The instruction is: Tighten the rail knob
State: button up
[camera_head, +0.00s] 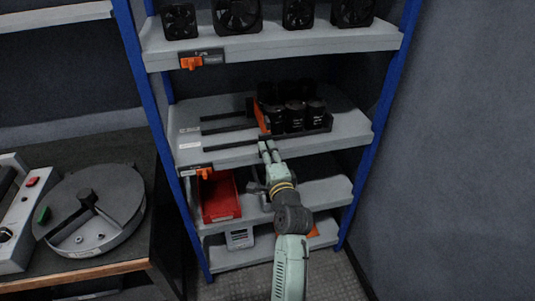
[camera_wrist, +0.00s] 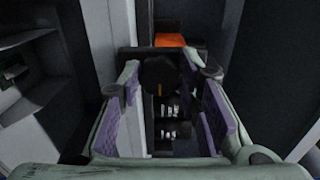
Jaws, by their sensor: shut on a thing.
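The rail knob (camera_wrist: 160,75) is a dark round knob with a small orange mark, between the purple-padded fingers of my gripper (camera_wrist: 168,88) in the wrist view. My gripper is shut on it, though the exact contact of the pads is hard to see. In the head view my gripper (camera_head: 268,147) is at the front edge of the middle shelf (camera_head: 225,148), and its fingers hide the knob there. Behind it on that shelf stand several black capacitors (camera_head: 294,113) with an orange plate (camera_head: 261,115) at their left side. Dark rails (camera_head: 222,128) run left of the plate.
Black fans (camera_head: 237,15) stand on the shelf above. A red bin (camera_head: 221,198) is on the shelf below, left of my arm. Blue uprights (camera_head: 378,120) flank the rack. A bench with a round grey device (camera_head: 125,195) stands at the left.

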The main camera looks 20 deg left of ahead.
dwell(0.4)
jog(key=o, duration=1.2)
jog(key=shift+c, duration=0.2)
jog(key=v, duration=1.2)
